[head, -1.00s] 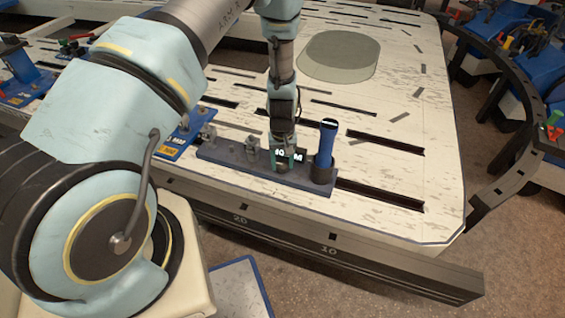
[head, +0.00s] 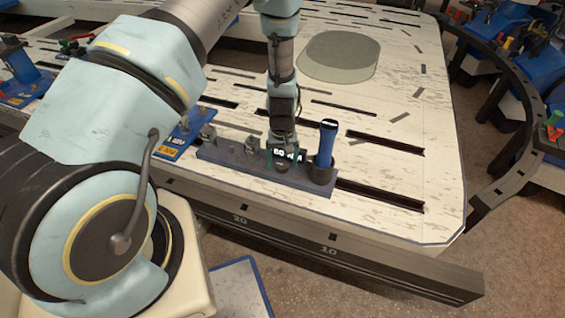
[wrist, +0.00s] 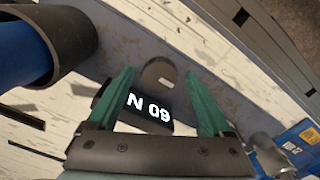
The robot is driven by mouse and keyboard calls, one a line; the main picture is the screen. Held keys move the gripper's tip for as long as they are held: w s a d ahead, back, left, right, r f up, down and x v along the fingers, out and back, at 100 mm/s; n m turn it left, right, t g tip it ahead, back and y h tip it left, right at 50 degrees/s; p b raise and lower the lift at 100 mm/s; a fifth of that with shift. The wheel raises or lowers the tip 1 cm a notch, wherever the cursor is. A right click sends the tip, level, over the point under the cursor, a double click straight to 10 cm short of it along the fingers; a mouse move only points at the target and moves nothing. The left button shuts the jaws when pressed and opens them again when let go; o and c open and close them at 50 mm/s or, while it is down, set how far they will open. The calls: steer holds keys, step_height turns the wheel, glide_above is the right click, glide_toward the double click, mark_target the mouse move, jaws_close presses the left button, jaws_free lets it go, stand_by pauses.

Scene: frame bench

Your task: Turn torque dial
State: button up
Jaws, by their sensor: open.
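The torque dial (wrist: 155,75) is a small dark grey round knob with a pale rectangular mark, in the wrist view. It sits on a grey-blue base plate (head: 228,157) at the bench's front edge. A dark display (wrist: 150,117) beside it reads "60 N", upside down in the wrist view. My gripper (wrist: 159,73) is open, with its green fingers on either side of the dial; I cannot tell whether they touch it. In the head view my gripper (head: 285,158) points down over the plate and hides most of the dial.
A blue-handled tool (head: 328,143) stands in a dark round holder (head: 321,173) just right of my gripper. Small metal fittings (head: 251,146) stand to the left on the plate. A translucent greenish disc (head: 338,57) lies further back. The slotted bench top to the right is clear.

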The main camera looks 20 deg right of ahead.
mark_target(282, 165)
step_height(282, 165, up, 10)
stand_by(0.4)
steer(key=shift+r, duration=0.1)
steer(key=w+a+r+n, duration=0.1)
steer(key=w+a+r, duration=0.2)
steer(key=a+r, duration=1.05)
steer(key=s+a+r+n+t, duration=0.1)
steer(key=s+a+r, duration=0.35)
steer(key=a, duration=0.45)
steer(key=s+a+r+t, duration=0.1)
steer(key=s+a+r, duration=0.2)
steer(key=a+r, duration=0.35)
step_height(282, 165, up, 11)
steer(key=a+p, duration=0.1)
steer(key=p, duration=1.1)
steer(key=shift+w+a, duration=0.15)
steer(key=shift+w, duration=0.2)
